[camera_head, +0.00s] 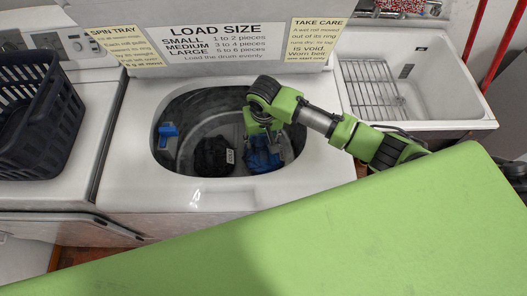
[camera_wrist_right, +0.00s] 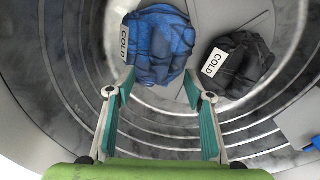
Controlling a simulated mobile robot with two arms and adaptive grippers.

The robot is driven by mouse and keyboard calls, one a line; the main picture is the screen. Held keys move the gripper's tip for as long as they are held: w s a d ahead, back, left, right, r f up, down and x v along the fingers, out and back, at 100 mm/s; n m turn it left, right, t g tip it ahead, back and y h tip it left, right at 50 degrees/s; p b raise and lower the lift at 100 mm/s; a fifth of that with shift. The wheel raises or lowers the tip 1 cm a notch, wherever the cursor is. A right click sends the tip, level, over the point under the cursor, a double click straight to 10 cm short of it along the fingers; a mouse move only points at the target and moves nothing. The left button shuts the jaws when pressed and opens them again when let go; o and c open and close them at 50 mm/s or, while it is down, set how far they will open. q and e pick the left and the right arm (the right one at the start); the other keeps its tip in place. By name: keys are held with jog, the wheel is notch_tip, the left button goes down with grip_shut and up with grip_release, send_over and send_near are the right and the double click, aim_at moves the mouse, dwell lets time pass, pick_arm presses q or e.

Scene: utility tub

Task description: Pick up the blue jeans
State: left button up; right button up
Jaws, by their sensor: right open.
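The blue jeans (camera_head: 262,156) lie bunched up inside the washer drum, on its right side in the head view. In the right wrist view the blue jeans (camera_wrist_right: 160,45) are a crumpled bundle with a white "COLD" tag. My right gripper (camera_head: 262,135) reaches down into the drum at the jeans. In the wrist view my right gripper (camera_wrist_right: 158,85) is open, its teal pads apart, with the fingertips at the near edge of the jeans and nothing held. My left gripper is not in view.
A black garment (camera_head: 213,156) with a "COLD" tag lies beside the jeans. A blue object (camera_head: 167,134) is at the drum's left wall. The washer rim (camera_head: 150,195) surrounds the opening. A dark basket (camera_head: 40,110) stands left; a white sink (camera_head: 440,85) is right.

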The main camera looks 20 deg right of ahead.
aim_at(261, 146)
jog(key=shift+w+f+p, duration=0.2)
jog(key=shift+w+f, duration=0.05)
jog(key=shift+f, duration=1.4)
jog(key=shift+w+f+p, duration=0.2)
jog(key=shift+f, duration=1.45)
jog(key=shift+r, duration=0.1)
grip_shut()
